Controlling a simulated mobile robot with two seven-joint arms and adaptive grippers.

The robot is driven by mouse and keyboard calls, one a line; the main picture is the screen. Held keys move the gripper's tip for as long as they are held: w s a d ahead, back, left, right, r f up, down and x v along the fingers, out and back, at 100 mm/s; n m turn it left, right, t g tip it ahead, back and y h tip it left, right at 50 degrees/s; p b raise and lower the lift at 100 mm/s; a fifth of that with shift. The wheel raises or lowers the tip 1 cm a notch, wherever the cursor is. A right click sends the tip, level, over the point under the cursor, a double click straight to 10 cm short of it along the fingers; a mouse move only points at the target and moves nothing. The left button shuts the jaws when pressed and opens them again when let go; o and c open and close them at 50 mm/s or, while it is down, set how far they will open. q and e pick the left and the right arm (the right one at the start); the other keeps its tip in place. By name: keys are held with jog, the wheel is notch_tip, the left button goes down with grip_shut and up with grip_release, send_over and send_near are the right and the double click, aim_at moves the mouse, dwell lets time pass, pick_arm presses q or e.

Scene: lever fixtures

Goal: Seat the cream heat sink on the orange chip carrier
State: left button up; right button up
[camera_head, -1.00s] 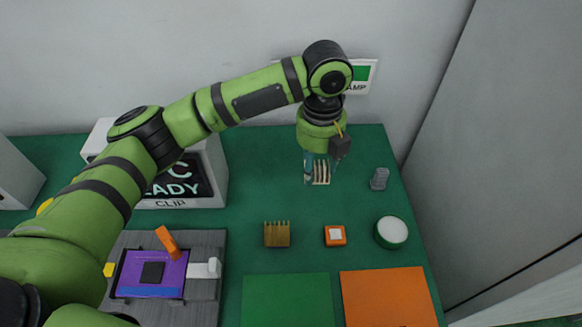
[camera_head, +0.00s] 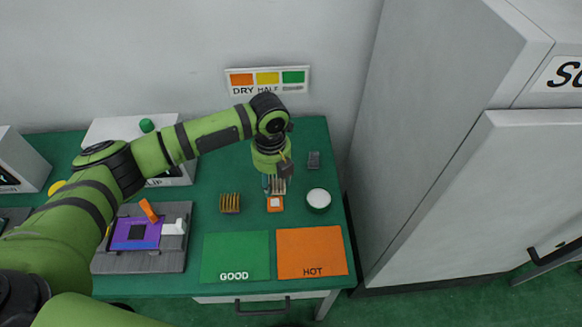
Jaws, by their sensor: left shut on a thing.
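The cream heat sink (camera_head: 278,187), with upright fins, is in my left gripper (camera_head: 275,181), which is shut on it. The fingers partly cover it. The orange chip carrier (camera_head: 275,209) is a small square with a pale centre, on the green table. The heat sink is just behind the carrier's near part in the picture and overlaps its far edge. I cannot tell whether the two touch. My right gripper is not in view.
A brown finned heat sink (camera_head: 230,203) stands left of the carrier, and a white-topped round jar (camera_head: 318,199) to its right. A grey part (camera_head: 313,160) is behind. Green (camera_head: 236,255) and orange (camera_head: 311,252) mats lie in front. A purple board (camera_head: 136,232) is at left.

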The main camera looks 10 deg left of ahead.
aim_at(272, 181)
pick_arm(q)
jog(key=shift+s+a, duration=0.1)
jog(key=shift+w+a+f, duration=0.2)
jog(key=shift+w+a, duration=0.05)
jog(key=shift+s+d+r+p, duration=0.1)
jog(key=shift+r+p, duration=0.05)
jog(key=shift+p, duration=0.15)
notch_tip(272, 181, down, 2)
jog(key=shift+b, duration=0.65)
jog(key=shift+f+b, duration=0.3)
jog(key=shift+f, duration=0.35)
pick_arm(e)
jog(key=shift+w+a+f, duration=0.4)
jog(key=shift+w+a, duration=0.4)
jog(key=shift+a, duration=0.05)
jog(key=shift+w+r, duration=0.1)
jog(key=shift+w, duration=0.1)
pick_arm(q)
jog(key=shift+r+p, duration=0.1)
jog(key=shift+p, duration=0.2)
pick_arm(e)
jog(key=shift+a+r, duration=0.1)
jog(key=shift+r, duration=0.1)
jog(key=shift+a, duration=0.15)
